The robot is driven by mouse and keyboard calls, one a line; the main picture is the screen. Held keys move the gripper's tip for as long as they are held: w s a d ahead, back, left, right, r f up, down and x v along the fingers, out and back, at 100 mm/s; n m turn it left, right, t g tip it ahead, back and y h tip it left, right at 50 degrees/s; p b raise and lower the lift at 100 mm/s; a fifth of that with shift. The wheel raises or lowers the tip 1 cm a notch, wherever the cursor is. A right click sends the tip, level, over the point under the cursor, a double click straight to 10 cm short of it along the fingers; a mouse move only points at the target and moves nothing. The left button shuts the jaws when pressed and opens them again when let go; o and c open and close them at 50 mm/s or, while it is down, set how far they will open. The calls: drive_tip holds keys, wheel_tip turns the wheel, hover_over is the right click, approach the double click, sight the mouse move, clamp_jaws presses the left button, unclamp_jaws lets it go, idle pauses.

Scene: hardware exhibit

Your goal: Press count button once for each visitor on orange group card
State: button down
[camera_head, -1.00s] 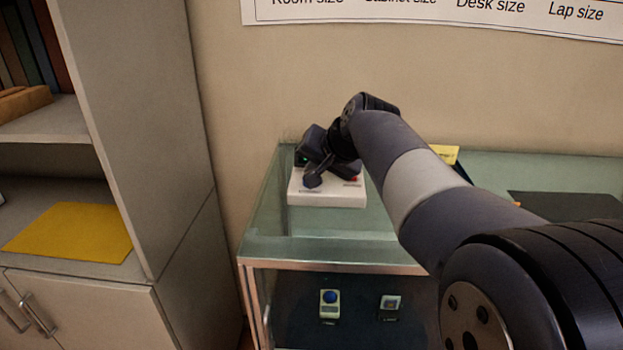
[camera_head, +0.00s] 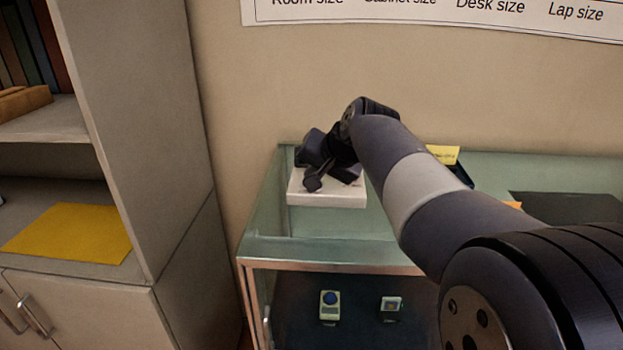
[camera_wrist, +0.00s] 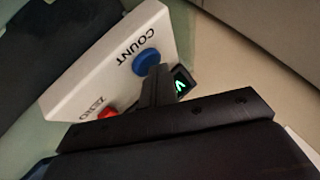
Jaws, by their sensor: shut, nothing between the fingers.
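The white counter box (camera_head: 325,199) stands on the left end of the glass case top. In the wrist view the box (camera_wrist: 88,75) bears a blue button (camera_wrist: 147,60) marked COUNT and a red button (camera_wrist: 107,110) marked ZERO. A small display with a green sign (camera_wrist: 180,87) is partly hidden by my fingers. My gripper (camera_head: 313,184) is over the box. In the wrist view its shut fingertips (camera_wrist: 158,70) overlap the edge of the blue button; I cannot tell whether they touch it. A sliver of an orange card (camera_head: 514,205) shows beside my arm, its markings unseen.
A yellow card (camera_head: 443,154) stands behind my arm, and a dark mat (camera_head: 565,205) lies to the right. The glass case (camera_head: 330,250) holds small devices below. A shelf unit with a yellow sheet (camera_head: 70,232) stands at left.

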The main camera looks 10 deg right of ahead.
drive_tip(key=shift+r, duration=0.1)
drive_tip(key=shift+r+p, duration=0.75)
wheel_tip(320, 180, up, 5)
drive_tip(key=p, duration=0.4)
drive_tip(key=shift+a, duration=0.1)
idle(0.5)
